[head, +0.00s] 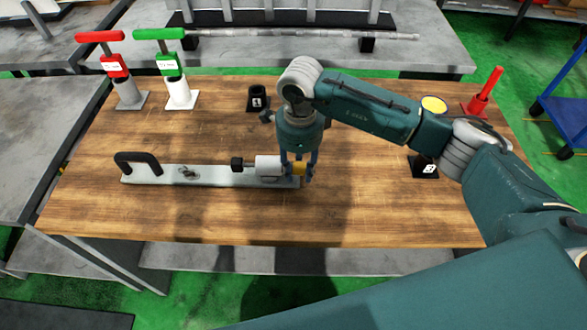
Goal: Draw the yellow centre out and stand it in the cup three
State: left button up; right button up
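The yellow centre (299,169) lies level at the right end of a white cylinder (268,166) on a long grey plate (215,175). A black knob (237,164) is at the cylinder's left end. My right gripper (299,177) points down over the yellow centre, with its fingers apart and the yellow part between them. Whether the fingers press on it I cannot tell. A black cup (424,168) with a white label stands at the right; its number is too small to read surely. Another black cup (258,99) marked 1 stands behind the plate. My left gripper is not in view.
A black handle (139,160) rises at the plate's left end. Red-handled (115,66) and green-handled (172,64) tools stand at the back left. A red post (484,93) and a yellow disc (433,104) are at the back right. The front of the wooden table (230,220) is clear.

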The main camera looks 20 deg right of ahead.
jog(key=shift+s+d+f, duration=0.1)
jog(key=shift+s+d, duration=0.2)
jog(key=shift+d, duration=0.75)
jog(key=shift+s+d, duration=0.25)
jog(key=shift+d, duration=0.75)
grip_shut()
jog(key=shift+s+d+b, duration=0.15)
jog(key=shift+s+d, duration=0.05)
jog(key=shift+d, duration=0.5)
jog(key=shift+s+d+b, duration=0.1)
jog(key=shift+s+d, duration=0.1)
jog(key=shift+d, duration=0.5)
jog(key=shift+s+d+b, duration=0.15)
jog(key=shift+s+d, duration=0.05)
jog(key=shift+d, duration=0.5)
jog(key=shift+r, duration=0.2)
jog(key=shift+r+p, duration=1.6)
jog(key=shift+r, duration=1.3)
